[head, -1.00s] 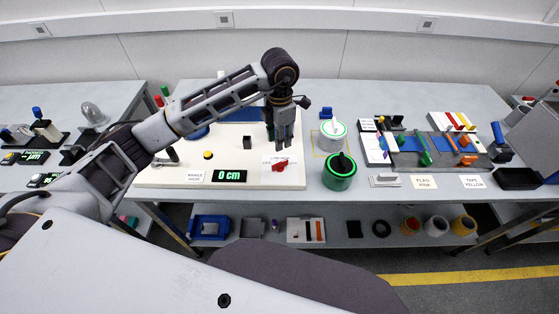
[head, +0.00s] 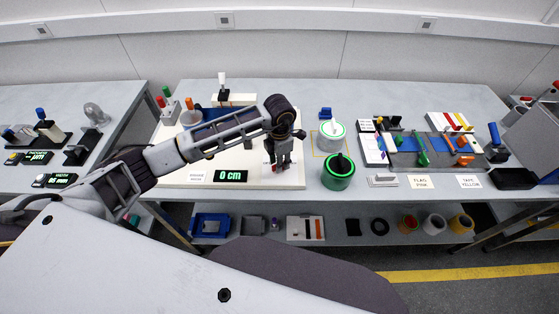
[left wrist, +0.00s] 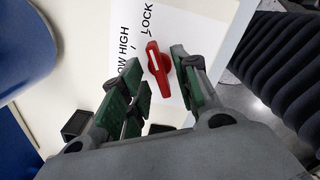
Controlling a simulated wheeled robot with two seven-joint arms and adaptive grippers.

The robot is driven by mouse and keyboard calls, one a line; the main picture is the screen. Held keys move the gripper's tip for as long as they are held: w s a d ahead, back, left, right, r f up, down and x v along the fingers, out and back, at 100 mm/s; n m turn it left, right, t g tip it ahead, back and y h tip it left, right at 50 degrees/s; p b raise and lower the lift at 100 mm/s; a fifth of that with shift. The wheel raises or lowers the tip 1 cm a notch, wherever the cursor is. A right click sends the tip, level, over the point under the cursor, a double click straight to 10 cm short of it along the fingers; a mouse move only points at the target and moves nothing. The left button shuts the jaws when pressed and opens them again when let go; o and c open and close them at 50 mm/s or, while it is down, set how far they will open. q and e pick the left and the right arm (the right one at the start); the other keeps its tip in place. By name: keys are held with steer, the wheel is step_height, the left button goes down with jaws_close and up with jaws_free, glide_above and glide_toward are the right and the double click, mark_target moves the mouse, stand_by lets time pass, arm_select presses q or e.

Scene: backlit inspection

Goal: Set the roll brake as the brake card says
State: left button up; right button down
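The red brake knob (left wrist: 160,66) with a white pointer line shows in the left wrist view, on a white plate printed LOW, HIGH and LOCK. The pointer's exact setting is hard to tell. My left gripper (left wrist: 155,80) is open, its green-padded fingers apart on either side of the knob; contact cannot be told. In the head view my left gripper (head: 279,166) points down over the knob, mostly hiding it. A display (head: 233,176) reads 0 cm. My right gripper is not in view.
A green-topped canister (head: 338,176) and a white one (head: 331,138) stand just right of the gripper. A grey tray (head: 440,151) with coloured tools lies farther right. A blue roll (left wrist: 27,43) is close at the wrist view's left.

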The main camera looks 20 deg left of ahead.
arm_select(q)
steer(key=shift+f, duration=0.2)
jaws_close()
steer(key=shift+n, duration=0.5)
steer(key=shift+n+b, duration=0.8)
steer(key=shift+n, duration=0.6)
steer(key=shift+n+b, duration=0.5)
steer(key=shift+n, duration=1.4)
